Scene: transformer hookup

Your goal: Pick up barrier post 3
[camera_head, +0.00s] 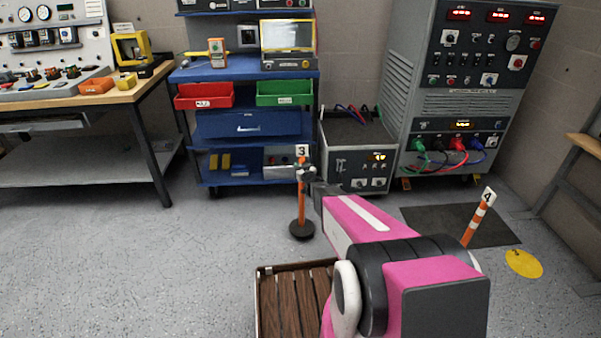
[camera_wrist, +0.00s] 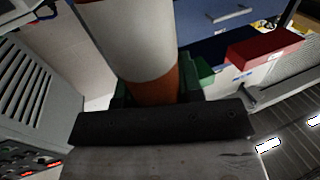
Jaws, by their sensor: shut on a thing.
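Barrier post 3 (camera_head: 301,205) is an orange post with a white "3" label on top and a round black base (camera_head: 302,230). It looks upright in the head view, in front of the blue cart. My gripper (camera_head: 306,173) is at its upper part, below the label. In the wrist view the post's white and orange shaft (camera_wrist: 155,88) stands between the jaws of my gripper (camera_wrist: 155,98), which are shut on it. I cannot tell whether the base touches the floor.
A blue cart (camera_head: 255,125) with red and green bins stands behind. A grey unit (camera_head: 358,160) and a tall cabinet (camera_head: 455,90) stand right. Post 4 (camera_head: 478,218) is near a dark mat (camera_head: 425,222) and yellow disc (camera_head: 524,263). A wooden slatted platform (camera_head: 282,305) lies in front.

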